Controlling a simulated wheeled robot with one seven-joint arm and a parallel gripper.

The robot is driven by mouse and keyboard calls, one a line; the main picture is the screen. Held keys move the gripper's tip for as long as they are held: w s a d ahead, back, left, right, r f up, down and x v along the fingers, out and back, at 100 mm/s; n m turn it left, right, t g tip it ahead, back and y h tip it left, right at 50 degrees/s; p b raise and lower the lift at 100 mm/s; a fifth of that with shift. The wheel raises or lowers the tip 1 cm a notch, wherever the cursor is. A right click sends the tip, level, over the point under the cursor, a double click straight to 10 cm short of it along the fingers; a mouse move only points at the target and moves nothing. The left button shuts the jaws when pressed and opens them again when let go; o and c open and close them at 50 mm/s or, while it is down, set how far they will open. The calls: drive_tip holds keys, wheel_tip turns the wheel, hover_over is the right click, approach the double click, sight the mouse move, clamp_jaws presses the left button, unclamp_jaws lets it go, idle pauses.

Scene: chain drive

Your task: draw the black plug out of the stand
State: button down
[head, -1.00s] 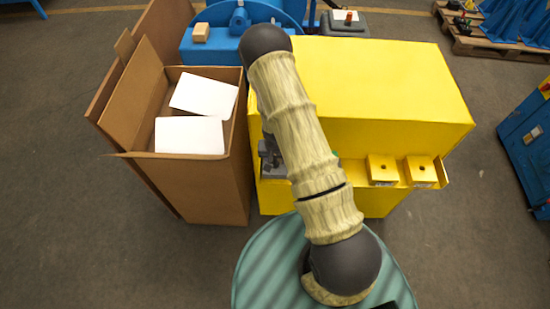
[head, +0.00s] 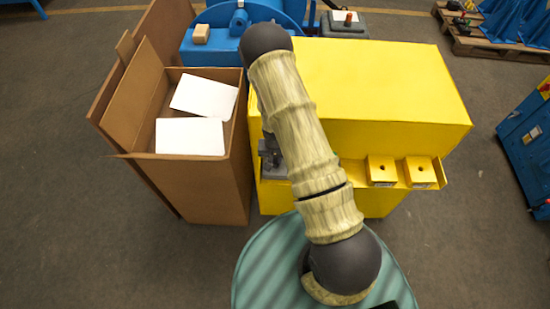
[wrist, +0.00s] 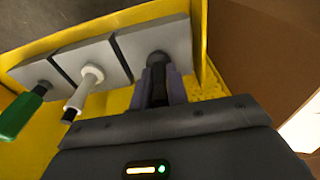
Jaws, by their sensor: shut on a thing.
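In the wrist view the black plug (wrist: 157,78) stands between the fingers of my gripper (wrist: 158,90), which is shut on it. Its far end meets a dark round spot on a grey stand block (wrist: 150,39); I cannot tell how deep it sits. Beside it, a white plug (wrist: 84,88) and a green-handled plug (wrist: 22,112) stand in grey blocks of their own. In the head view my arm hides most of this area, and only part of the grey stand (head: 272,170) shows left of the arm.
The blocks sit in a yellow tray (wrist: 203,40) on the front of a yellow cabinet (head: 385,80). Two yellow blocks with holes (head: 382,170) are at the tray's right. A cardboard box (head: 205,185) with white sheets stands close on the left. Floor is open at right.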

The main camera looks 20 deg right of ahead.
drive_tip(key=shift+r+p, duration=2.7)
drive_tip(key=shift+r, duration=1.3)
